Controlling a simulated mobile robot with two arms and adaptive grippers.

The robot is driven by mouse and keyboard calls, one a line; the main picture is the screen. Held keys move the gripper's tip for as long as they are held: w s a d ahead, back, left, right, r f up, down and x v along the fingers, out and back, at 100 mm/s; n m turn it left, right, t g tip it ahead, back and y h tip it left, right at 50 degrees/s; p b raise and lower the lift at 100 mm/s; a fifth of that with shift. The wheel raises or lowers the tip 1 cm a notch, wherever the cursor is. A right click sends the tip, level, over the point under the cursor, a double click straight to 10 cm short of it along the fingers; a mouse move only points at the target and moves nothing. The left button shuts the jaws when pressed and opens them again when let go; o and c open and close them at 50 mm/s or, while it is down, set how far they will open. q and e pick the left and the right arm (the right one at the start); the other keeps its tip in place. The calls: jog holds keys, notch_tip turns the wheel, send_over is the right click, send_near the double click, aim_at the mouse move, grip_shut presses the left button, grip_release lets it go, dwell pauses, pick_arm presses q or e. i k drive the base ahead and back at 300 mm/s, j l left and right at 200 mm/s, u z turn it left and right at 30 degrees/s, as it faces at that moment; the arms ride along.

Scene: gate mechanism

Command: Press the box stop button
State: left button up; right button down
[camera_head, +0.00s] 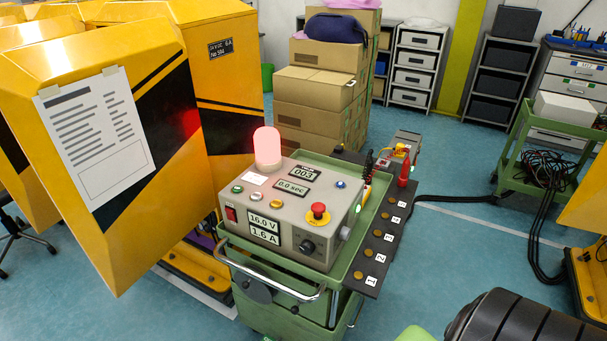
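The grey control box (290,205) sits on top of a green cart (345,262) in the middle of the view. A red mushroom-shaped stop button (318,210) with a yellow base stands on the right part of the box's sloping top. Nothing covers it. The box also has a lit pinkish lamp (267,148), small coloured buttons, a black knob (307,246), a red switch (231,214) and displays reading 16.0 V, 1.6 A and 0.0 sec. Neither my left nor my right gripper is in view.
Large yellow-and-black panels (120,130) stand close on the left. A black strip with numbered brass-coloured buttons (380,240) runs along the cart's right side. Stacked cartons (315,100) stand behind. A dark ribbed object (515,318) fills the bottom right corner. Blue floor (450,255) is open on the right.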

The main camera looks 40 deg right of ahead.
aim_at(317, 207)
jog(key=z, duration=1.35)
